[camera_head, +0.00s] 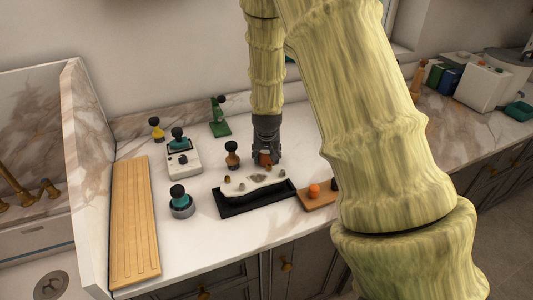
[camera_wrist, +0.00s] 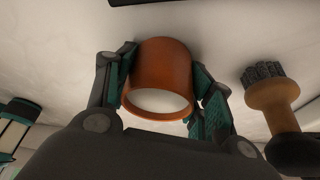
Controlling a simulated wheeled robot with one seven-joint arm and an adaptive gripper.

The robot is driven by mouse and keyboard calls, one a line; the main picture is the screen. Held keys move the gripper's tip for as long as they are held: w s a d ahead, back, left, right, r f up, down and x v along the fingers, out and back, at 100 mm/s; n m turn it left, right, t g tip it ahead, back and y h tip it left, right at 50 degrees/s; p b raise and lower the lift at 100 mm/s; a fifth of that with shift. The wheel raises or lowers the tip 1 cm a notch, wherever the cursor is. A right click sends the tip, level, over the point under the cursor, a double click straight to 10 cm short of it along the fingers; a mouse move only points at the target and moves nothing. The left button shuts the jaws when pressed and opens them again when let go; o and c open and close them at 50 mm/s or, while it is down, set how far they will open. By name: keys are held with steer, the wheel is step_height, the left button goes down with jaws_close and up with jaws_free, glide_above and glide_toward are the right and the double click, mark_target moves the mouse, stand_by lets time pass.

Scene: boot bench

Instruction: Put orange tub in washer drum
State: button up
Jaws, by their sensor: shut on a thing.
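My gripper (camera_head: 266,150) reaches down over the marble counter, behind the black tray. It is shut on the orange tub (camera_wrist: 160,62), with one teal-padded finger on each side of it in the wrist view. The tub is a round orange-brown cup with a wide pale opening facing the wrist camera. In the head view only a small orange patch of it shows between the fingers. Whether it touches the counter cannot be told. I cannot make out a washer drum in either view.
A wooden-handled brush (camera_head: 232,155) stands close left of my gripper; it also shows in the wrist view (camera_wrist: 272,95). The black tray (camera_head: 228,212) holds a pale slab. A small board (camera_head: 318,202) bears an orange ball. A ribbed wooden board (camera_head: 135,225) lies left, beside the sink.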

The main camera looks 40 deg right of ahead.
steer(key=shift+s, duration=0.1)
steer(key=o, duration=1.1)
steer(key=shift+f, duration=0.1)
steer(key=shift+r, duration=0.2)
